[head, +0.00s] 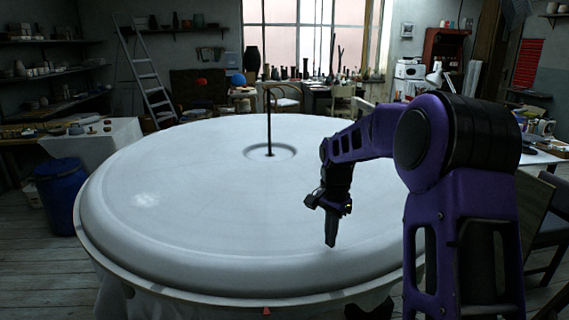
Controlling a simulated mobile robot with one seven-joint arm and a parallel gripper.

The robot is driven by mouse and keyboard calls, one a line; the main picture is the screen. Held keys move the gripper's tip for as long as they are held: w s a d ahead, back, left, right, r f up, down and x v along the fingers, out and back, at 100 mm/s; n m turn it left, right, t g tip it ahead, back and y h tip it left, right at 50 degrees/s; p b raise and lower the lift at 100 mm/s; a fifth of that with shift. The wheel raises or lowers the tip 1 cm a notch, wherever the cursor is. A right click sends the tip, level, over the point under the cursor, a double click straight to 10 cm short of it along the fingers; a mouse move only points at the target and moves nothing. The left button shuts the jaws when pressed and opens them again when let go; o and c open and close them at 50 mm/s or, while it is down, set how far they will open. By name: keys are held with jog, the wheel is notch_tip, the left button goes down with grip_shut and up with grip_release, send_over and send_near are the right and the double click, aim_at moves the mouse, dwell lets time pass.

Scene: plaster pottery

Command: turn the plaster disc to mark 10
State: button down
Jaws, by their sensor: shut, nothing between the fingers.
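The plaster disc (200,220) is a large, round, pale grey-white slab with a raised rounded rim and a shallow round recess at its centre. A thin dark rod (268,122) stands upright from that recess. My gripper (331,243) is shut and empty, pointing down over the right front part of the disc. I cannot tell whether its tips touch the surface. A small red marker (267,310) shows at the front edge below the rim. No numbered marks are readable. My arm hides part of the disc's right side.
A blue barrel (62,196) stands on the floor to the left, near a white-covered table (88,150). A stepladder (150,80) leans behind it. A cluttered bench runs under the window at the back. A dark chair is at the right edge.

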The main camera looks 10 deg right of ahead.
aim_at(276, 257)
jog(key=shift+f+b, duration=0.5)
jog(key=shift+f, duration=0.4)
jog(key=shift+a, duration=0.1)
jog(key=shift+s+a+f, duration=0.1)
jog(key=shift+a, duration=0.35)
jog(key=shift+s+a+f, duration=0.1)
jog(key=shift+a, duration=0.35)
jog(key=shift+s+a, duration=0.2)
jog(key=shift+a, duration=1.4)
jog(key=shift+s+a, duration=0.2)
jog(key=shift+a, duration=1.4)
jog(key=shift+a+p, duration=0.35)
jog(key=shift+a, duration=2.95)
jog(key=shift+d+r, duration=0.1)
jog(key=shift+d, duration=0.25)
jog(key=shift+w+d+r, duration=0.1)
jog(key=shift+d, duration=0.1)
